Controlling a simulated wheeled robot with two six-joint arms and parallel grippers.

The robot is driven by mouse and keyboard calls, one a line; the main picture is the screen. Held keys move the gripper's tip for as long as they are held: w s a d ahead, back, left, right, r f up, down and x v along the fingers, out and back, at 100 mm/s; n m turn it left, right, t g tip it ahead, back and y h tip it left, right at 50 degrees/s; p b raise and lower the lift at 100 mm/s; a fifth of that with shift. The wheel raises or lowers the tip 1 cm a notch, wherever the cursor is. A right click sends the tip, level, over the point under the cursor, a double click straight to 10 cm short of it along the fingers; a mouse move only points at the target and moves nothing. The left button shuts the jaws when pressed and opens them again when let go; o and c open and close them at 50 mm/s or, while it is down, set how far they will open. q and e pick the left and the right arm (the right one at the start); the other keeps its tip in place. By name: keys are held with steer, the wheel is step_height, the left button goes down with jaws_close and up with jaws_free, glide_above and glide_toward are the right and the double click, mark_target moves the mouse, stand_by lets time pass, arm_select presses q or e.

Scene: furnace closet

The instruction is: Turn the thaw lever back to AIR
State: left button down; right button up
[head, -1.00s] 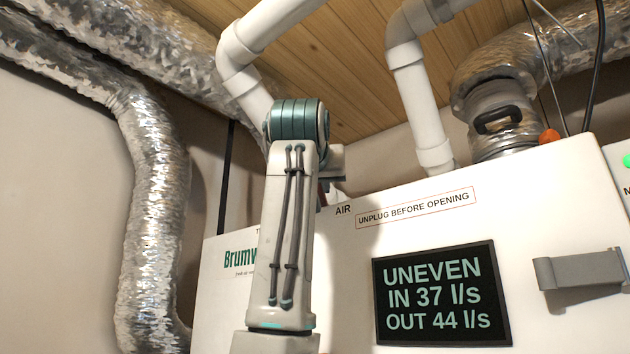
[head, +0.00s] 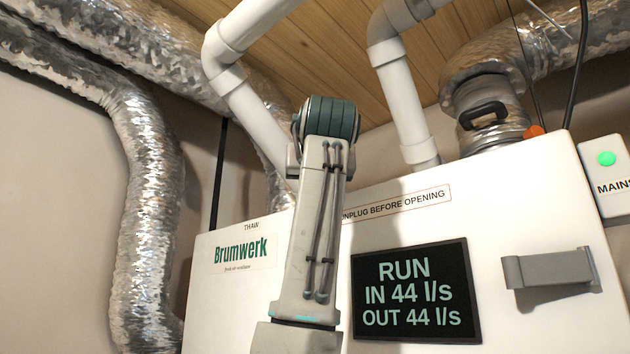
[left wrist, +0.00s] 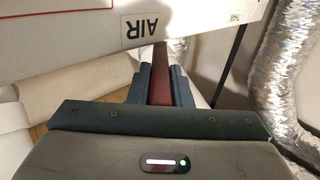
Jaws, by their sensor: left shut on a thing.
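The dark red thaw lever (left wrist: 160,60) shows in the left wrist view, between the dark fingers of my left gripper (left wrist: 162,80), which is shut on it. The lever stands close beside the AIR label (left wrist: 146,24) on the white cabinet. In the head view my left arm comes up in front of the cabinet and hides the lever, the gripper's fingers and the AIR label. The THAW label (head: 251,226) shows at the cabinet's left end, clear of the arm. The display (head: 416,290) reads RUN, IN 44 l/s, OUT 44 l/s. My right gripper is in neither view.
White pipes (head: 254,108) and foil ducts (head: 145,200) run behind and left of the white cabinet (head: 500,195). A grey handle (head: 548,268) sticks out at the cabinet's right. A MAINS box (head: 607,175) with a green light is at the far right.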

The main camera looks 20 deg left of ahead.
arm_select(q)
steer(key=c, duration=1.5)
jaws_free()
steer(key=shift+r, duration=0.15)
steer(key=shift+o, duration=0.9)
steer(key=shift+w, duration=0.1)
steer(key=shift+s+d+f+b, duration=0.15)
steer(key=shift+s+f+b, duration=0.05)
steer(key=shift+s+b, duration=0.1)
steer(key=b+v, duration=0.4)
steer(key=v, duration=0.6)
steer(key=shift+b, duration=0.3)
steer(key=shift+r, duration=0.1)
steer(key=shift+d, duration=0.1)
